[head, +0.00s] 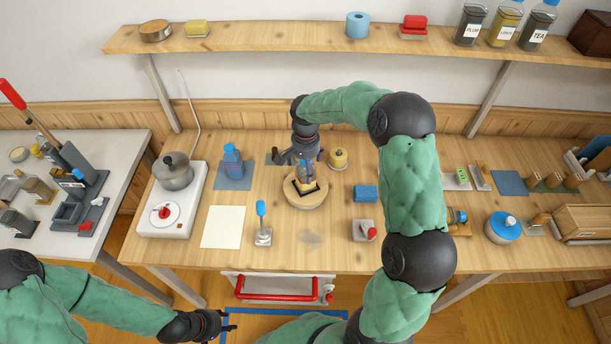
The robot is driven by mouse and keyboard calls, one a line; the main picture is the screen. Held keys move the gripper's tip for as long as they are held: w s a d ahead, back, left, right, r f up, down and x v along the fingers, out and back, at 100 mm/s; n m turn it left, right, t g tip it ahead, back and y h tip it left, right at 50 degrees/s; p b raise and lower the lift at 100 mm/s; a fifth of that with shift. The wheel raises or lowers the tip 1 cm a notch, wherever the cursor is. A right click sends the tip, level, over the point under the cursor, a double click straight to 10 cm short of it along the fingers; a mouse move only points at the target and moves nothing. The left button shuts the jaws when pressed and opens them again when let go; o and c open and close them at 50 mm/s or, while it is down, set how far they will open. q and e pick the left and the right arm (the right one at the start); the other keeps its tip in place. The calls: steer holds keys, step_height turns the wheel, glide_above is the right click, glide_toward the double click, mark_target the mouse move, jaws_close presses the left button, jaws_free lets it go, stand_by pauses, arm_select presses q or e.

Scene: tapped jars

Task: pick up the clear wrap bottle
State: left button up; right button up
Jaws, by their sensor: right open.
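A blue bottle (233,160) stands on a blue mat further left. I cannot tell from this view which one is called the clear wrap bottle. My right gripper (300,157) is open, pointing down right at the bottle on the board, and partly covers its upper part; contact cannot be made out. My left gripper (229,323) is low at the front, away from both bottles; its finger opening is unclear.
A pot (174,171) stands on a white hotplate at the left. A yellow jar (338,158) stands close to the right of my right gripper. My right arm crosses the table's right half.

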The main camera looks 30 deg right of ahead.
steer(key=shift+f, duration=0.3)
steer(key=c, duration=1.9)
steer(key=shift+r, duration=0.15)
